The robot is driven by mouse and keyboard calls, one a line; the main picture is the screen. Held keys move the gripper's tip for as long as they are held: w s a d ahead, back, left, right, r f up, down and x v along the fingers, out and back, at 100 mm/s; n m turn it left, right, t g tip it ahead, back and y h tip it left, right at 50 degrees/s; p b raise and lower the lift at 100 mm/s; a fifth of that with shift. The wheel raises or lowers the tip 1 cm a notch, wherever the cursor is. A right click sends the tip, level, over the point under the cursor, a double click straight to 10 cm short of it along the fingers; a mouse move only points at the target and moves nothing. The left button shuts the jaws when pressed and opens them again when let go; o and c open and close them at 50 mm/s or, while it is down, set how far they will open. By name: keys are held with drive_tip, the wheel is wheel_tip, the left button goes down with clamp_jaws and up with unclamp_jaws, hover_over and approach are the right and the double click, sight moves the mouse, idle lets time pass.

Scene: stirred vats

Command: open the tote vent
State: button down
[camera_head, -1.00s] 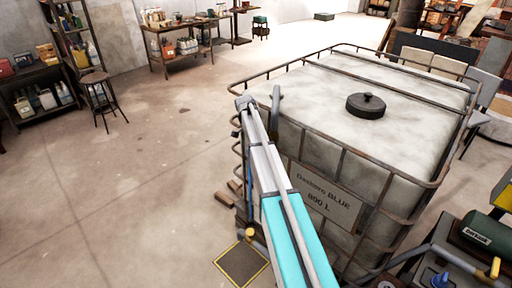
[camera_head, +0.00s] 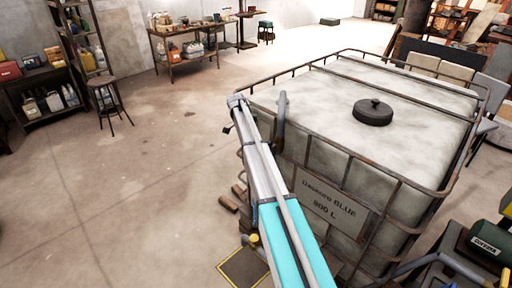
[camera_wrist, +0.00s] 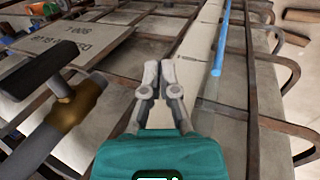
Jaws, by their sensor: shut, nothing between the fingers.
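The tote (camera_head: 340,140) is a pale tank in a rusty metal cage, with a plate reading "800 L" on its front. A round black cap with a small knob, the vent (camera_head: 373,112), sits on its top and looks closed. My arm reaches up along the tote's left front, and its end is outside the cage, apart from the cap. My gripper (camera_wrist: 158,78) shows in the wrist view with its fingers together and empty, over the cage bars. The upside-down plate (camera_wrist: 65,48) is beyond it to the left. The cap is not in the wrist view.
A brass fitting with a black handle (camera_wrist: 65,115) is left of my gripper in the wrist view. A thin blue rod (camera_wrist: 221,40) runs along the right. The floor left of the tote is open.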

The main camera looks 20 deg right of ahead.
drive_tip(key=w, duration=0.1)
drive_tip(key=w+a, duration=0.1)
drive_tip(key=w, duration=0.1)
drive_tip(key=w+a, duration=0.1)
drive_tip(key=shift+w, duration=0.3)
drive_tip(key=shift+s, duration=0.15)
drive_tip(key=s+a+f+n+t, duration=0.1)
drive_tip(key=s+a+n, duration=0.3)
drive_tip(key=s, duration=0.9)
drive_tip(key=s+a+f+n+t+y+b, duration=0.1)
drive_tip(key=s+a+n, duration=0.4)
drive_tip(key=s, duration=0.8)
drive_tip(key=s+a+f+n+t, duration=0.1)
drive_tip(key=s+a+n, duration=0.3)
drive_tip(key=s, duration=0.9)
drive_tip(key=shift+s+a+t+y+b, duration=0.25)
drive_tip(key=shift+a+t+y+b, duration=0.15)
drive_tip(key=shift+a+t, duration=0.3)
drive_tip(key=shift+f, duration=0.1)
